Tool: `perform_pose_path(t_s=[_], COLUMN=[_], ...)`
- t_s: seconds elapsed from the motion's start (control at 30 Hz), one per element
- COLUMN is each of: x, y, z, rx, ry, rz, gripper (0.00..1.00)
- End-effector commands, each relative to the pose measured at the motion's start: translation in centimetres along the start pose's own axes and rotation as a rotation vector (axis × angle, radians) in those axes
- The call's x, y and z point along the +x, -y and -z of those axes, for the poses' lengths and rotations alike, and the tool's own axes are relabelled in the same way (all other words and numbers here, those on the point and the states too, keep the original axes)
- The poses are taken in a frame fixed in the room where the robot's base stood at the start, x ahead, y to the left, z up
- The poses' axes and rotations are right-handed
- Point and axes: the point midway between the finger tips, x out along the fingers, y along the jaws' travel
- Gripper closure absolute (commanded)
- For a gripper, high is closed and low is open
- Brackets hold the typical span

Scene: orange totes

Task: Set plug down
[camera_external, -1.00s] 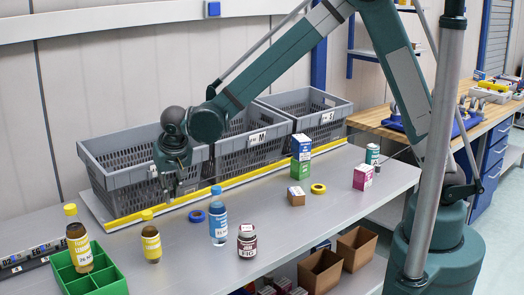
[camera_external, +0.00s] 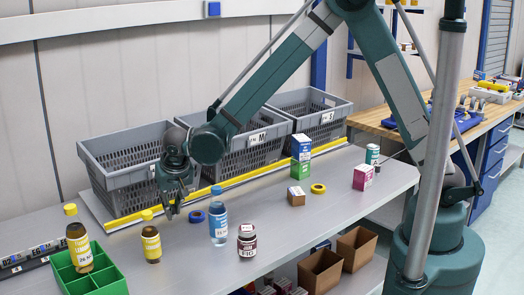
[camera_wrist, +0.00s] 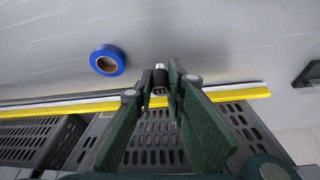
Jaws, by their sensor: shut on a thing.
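My gripper (camera_external: 172,212) is low over the grey bench, between the yellow-capped bottle and the blue tape roll, in front of the left crate. In the wrist view my gripper (camera_wrist: 161,82) is shut on the plug (camera_wrist: 159,78), a small dark piece with a bright metal tip. The tip points away from the palm, toward the bench surface. In the external view the plug is too small to make out between the fingers. I cannot tell whether it touches the bench.
A blue tape roll (camera_external: 196,216) lies close to the right of my gripper; it also shows in the wrist view (camera_wrist: 107,60). A yellow bottle (camera_external: 151,244) and a blue bottle (camera_external: 218,226) stand nearby. A yellow strip (camera_external: 255,173) runs before grey crates (camera_external: 130,165).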

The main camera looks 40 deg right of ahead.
Motion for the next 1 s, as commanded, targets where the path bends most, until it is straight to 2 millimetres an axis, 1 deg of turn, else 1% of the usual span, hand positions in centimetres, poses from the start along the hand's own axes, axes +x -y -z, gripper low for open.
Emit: perform_pose_path(t_s=[0.17,0.3,0.47,0.97,1.0], x=[0.7,2.1,3.3,3.8,3.8], y=[0.0,0.0,0.0,0.0,0.0], z=[-0.3,-0.9,-1.4,-1.6,-1.6], rx=[0.0,0.0,0.0,0.0,0.0], ry=[0.0,0.0,0.0,0.0,0.0], rz=[0.0,0.0,0.0,0.0,0.0], gripper=[0.96,0.96,0.96,0.96,0.84])
